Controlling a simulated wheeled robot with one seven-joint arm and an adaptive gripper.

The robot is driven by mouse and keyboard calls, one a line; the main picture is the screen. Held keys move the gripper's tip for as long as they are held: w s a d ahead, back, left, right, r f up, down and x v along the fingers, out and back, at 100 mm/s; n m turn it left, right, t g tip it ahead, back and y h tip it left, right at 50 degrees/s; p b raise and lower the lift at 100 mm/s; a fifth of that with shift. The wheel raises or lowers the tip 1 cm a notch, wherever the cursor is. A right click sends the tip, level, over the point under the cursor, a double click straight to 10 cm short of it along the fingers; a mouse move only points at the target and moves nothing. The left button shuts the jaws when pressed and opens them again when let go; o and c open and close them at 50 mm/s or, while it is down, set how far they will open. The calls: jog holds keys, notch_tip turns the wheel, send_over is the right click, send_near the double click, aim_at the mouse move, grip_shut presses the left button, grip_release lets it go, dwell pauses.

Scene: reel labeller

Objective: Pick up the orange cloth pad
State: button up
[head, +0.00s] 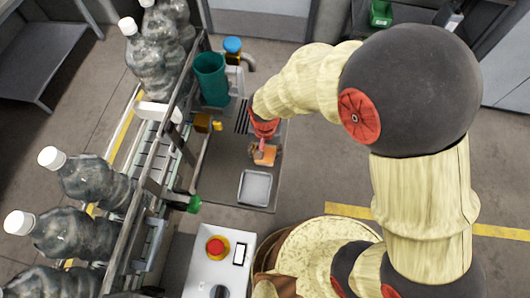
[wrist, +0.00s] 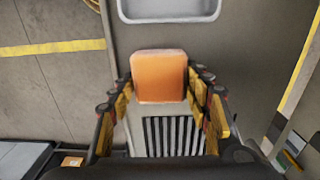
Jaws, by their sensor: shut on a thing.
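The orange cloth pad (wrist: 159,78) is between the two fingertips of my gripper (wrist: 160,88) in the wrist view. The fingers touch its left and right sides, and my gripper is shut on it. In the head view the pad (head: 265,155) shows at the end of my gripper (head: 262,143), over the grey worktop (head: 218,178). My gripper hides part of the pad there. I cannot tell whether the pad touches the surface beneath it.
A metal tray (head: 255,188) lies just in front of the pad. A teal cup (head: 211,78) and a blue-capped container (head: 232,46) stand behind. A conveyor with large bottles (head: 95,185) runs along the left. A control box with a red button (head: 216,247) is nearer.

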aim_at(265, 148)
jog(key=shift+r, duration=0.5)
notch_tip(265, 148, up, 2)
jog(key=shift+r+p, duration=0.2)
jog(key=shift+p, duration=0.1)
jog(key=s+d+r+p, duration=0.1)
jog(key=s+d+r, duration=0.6)
jog(key=s, duration=0.5)
jog(key=shift+r+p, duration=0.4)
jog(key=shift+r, duration=0.9)
jog(key=shift+d, duration=0.1)
jog(key=o, duration=0.6)
jog(key=c, duration=0.5)
